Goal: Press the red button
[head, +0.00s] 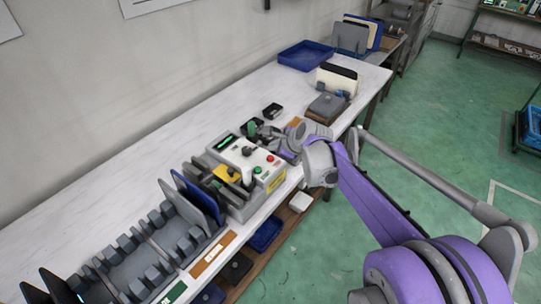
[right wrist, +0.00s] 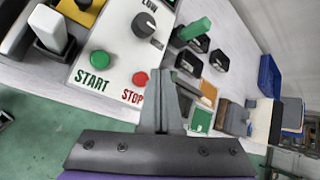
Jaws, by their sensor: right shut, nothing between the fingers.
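The red button (head: 270,158) sits on the top right of a pale control box (head: 238,158) on the bench. In the right wrist view the red button (right wrist: 140,78) is labelled STOP, beside a green START button (right wrist: 100,61). My right gripper (head: 279,139) reaches in from the right, just beyond the box's right side. In the right wrist view its closed fingers (right wrist: 161,78) are empty and appear just right of the red button. I cannot tell their height above the panel, and no contact shows. My left gripper is out of view.
A black knob (right wrist: 144,25) stands on the panel near the buttons. A slotted grey rack (head: 150,252) fills the bench's near left. A blue tray (head: 305,55) stands at the back; bench surface left of it is clear.

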